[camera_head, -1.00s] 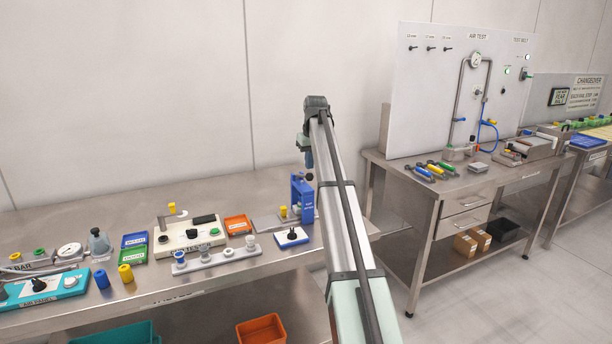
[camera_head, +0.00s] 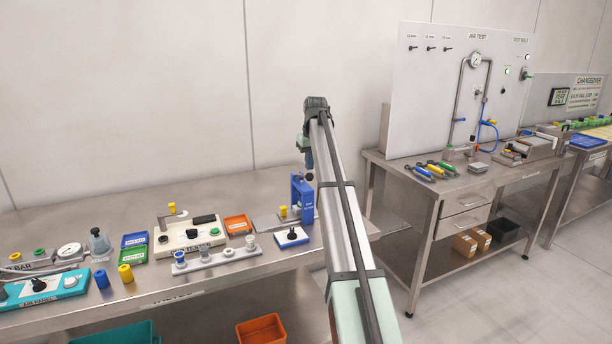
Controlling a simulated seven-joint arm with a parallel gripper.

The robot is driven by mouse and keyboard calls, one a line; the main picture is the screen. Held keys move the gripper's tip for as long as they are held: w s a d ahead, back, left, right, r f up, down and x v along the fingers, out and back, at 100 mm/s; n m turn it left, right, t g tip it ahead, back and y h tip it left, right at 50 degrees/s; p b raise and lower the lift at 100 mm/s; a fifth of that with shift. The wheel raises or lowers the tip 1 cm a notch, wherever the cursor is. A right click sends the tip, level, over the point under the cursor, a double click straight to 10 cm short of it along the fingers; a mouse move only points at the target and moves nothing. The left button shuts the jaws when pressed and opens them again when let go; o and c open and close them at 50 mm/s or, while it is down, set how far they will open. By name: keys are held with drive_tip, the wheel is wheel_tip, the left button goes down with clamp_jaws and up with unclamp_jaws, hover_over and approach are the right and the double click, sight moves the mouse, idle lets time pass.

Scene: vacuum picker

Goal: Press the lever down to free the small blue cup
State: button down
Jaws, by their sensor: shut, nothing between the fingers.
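A blue upright fixture (camera_head: 297,190) stands near the right end of the left bench, with a black knob (camera_head: 309,176) at its upper right that looks like the lever's end. My gripper (camera_head: 309,161) is at the end of my arm, just above that knob; it is small, partly covered by my arm, and appears shut and empty. I cannot tell whether it touches the knob. A small blue cup (camera_head: 180,257) sits at the left end of a grey rack (camera_head: 215,261). A yellow piece (camera_head: 283,211) stands left of the blue fixture.
The back of the bench is clear.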

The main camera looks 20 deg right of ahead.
sight(310, 174)
drive_tip(key=shift+f, duration=3.6)
drive_tip(key=shift+r, duration=5)
